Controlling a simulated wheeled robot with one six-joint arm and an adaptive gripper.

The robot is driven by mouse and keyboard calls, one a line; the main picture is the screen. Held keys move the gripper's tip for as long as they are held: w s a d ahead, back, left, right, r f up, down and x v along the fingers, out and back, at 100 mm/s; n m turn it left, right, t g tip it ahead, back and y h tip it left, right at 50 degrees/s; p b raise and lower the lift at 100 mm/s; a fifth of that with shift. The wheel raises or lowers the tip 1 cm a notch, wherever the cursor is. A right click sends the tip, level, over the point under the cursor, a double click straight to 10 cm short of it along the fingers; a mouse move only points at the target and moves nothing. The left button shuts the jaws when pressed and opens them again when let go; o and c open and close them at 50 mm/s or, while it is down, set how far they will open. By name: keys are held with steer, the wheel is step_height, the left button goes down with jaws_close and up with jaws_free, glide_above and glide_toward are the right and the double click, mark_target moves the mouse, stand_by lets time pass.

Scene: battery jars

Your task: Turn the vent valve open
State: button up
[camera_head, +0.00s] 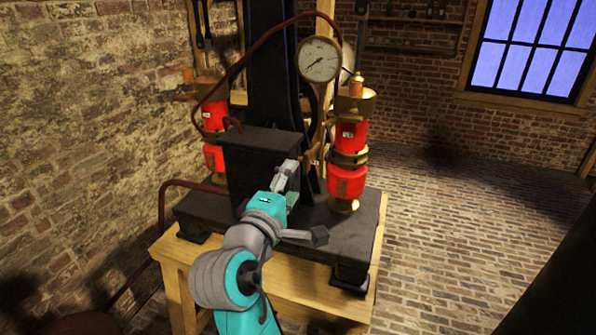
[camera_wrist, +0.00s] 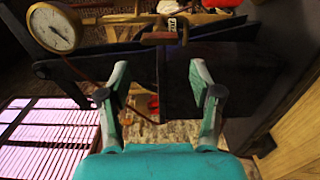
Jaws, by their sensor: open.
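My gripper (camera_head: 287,178) is in front of the dark box-shaped block (camera_head: 262,160) on the press-like machine. In the wrist view my gripper (camera_wrist: 160,80) has its two teal-and-grey fingers spread wide with nothing held between them. A reddish-brown bar handle (camera_wrist: 160,38) lies beyond the fingertips at the top centre, apart from them. It may be the vent valve, but I cannot tell for sure. In the head view I cannot make out a valve handle; my arm and gripper cover part of the machine there.
A round gauge (camera_head: 319,60) sits high on the machine and also shows in the wrist view (camera_wrist: 54,28). Red-and-brass jars stand at the right (camera_head: 348,150) and left (camera_head: 215,115). A dark red hose arches above. The wooden stand (camera_head: 180,275) carries the machine; brick floor is clear at right.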

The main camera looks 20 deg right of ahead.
steer(key=shift+v, duration=1.6)
